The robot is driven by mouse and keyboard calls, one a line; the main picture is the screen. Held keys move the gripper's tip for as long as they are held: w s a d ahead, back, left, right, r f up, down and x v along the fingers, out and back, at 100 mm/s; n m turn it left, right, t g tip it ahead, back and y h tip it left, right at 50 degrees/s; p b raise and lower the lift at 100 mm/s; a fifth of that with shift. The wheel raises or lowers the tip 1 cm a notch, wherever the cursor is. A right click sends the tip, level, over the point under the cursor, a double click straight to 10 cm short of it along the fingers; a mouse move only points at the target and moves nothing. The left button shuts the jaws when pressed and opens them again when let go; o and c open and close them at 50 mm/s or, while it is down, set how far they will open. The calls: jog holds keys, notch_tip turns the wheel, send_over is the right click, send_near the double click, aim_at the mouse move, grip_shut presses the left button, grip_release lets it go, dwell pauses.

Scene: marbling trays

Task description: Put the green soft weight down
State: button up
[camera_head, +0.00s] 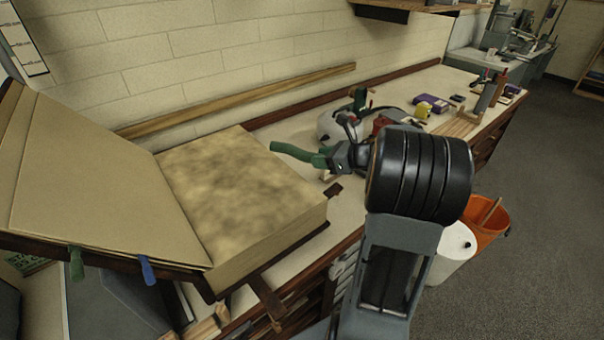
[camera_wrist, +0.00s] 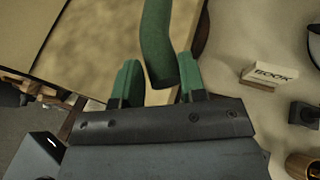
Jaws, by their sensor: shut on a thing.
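The green soft weight (camera_head: 292,151) is a slim, limp-looking tube held in my gripper (camera_head: 326,160). It sticks out to the left from the jaws, over the right side of the large open book (camera_head: 235,180). In the wrist view the weight (camera_wrist: 157,35) stretches forward from between the green fingertips of my gripper (camera_wrist: 160,82), with mottled tan page behind it. I cannot tell its exact height above the page. My arm hides part of the bench behind the gripper.
A green strip (camera_head: 76,264) and a blue strip (camera_head: 147,270) hang at the book's lower left edge. A white block marked BOOK (camera_wrist: 272,74) lies on the bench right of the book. Purple-and-yellow items (camera_head: 431,103) stand farther along. An orange bucket (camera_head: 489,225) is at right.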

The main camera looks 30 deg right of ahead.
send_over(305, 184)
jog(key=f, duration=0.5)
jog(key=shift+s+d+f+p, duration=0.1)
jog(key=shift+s+f+p, duration=0.1)
jog(key=shift+f+p, duration=0.15)
notch_tip(305, 184, down, 2)
jog(key=shift+w+f+p, duration=0.1)
jog(key=shift+w+p, duration=0.05)
jog(key=shift+p, duration=0.2)
jog(key=shift+f, duration=0.6)
jog(key=shift+f, duration=0.15)
jog(key=o, duration=1.1)
